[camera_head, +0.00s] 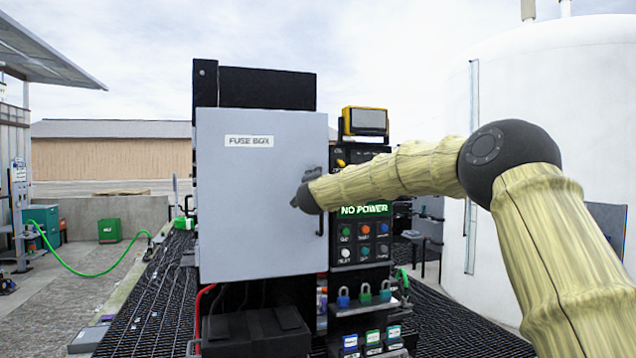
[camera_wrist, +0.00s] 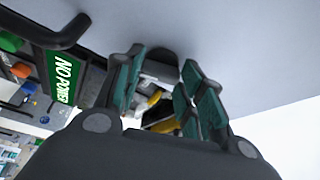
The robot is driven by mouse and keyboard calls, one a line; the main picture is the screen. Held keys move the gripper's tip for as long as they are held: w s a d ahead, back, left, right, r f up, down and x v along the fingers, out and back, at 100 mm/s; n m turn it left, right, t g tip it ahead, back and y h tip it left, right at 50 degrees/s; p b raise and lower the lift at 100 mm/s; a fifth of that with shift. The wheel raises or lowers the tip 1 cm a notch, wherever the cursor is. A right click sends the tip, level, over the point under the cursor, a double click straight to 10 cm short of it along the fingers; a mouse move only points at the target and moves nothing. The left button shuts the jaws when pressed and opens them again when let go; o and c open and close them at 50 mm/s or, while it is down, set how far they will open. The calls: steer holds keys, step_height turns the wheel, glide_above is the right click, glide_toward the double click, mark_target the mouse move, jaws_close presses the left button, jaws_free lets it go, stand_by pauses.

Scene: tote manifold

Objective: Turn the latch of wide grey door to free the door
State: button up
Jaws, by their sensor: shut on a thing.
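The wide grey door (camera_head: 250,200), labelled "FUSE BOX", appears closed on the cabinet. It also fills the upper right of the wrist view (camera_wrist: 250,50). My gripper (camera_head: 305,197) is at the door's right edge, beside the black bar handle (camera_head: 322,222). In the wrist view, the green-padded fingers of my gripper (camera_wrist: 160,82) stand on either side of a dark rounded piece (camera_wrist: 155,54) against the door, which looks like the latch. Most of the latch is hidden by the fingers and palm, so its angle cannot be told. The handle (camera_wrist: 48,32) is apart from the fingers.
A control panel with a "NO POWER" sign (camera_head: 364,210) and several buttons stands right of the door. Padlocks (camera_head: 365,295) sit on a shelf below it. A black box (camera_head: 255,330) is under the door. A yellow-framed device (camera_head: 366,121) tops the panel.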

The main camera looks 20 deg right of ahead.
steer(key=shift+r+m+g+p, duration=0.15)
steer(key=shift+m+g+p, duration=0.65)
steer(key=shift+m, duration=1.1)
steer(key=o, duration=1)
steer(key=shift+d, duration=0.1)
steer(key=shift+s, duration=0.1)
steer(key=v, duration=1.1)
steer(key=shift+s+a+r, duration=0.1)
steer(key=shift+s+a, duration=0.1)
steer(key=shift+s, duration=0.15)
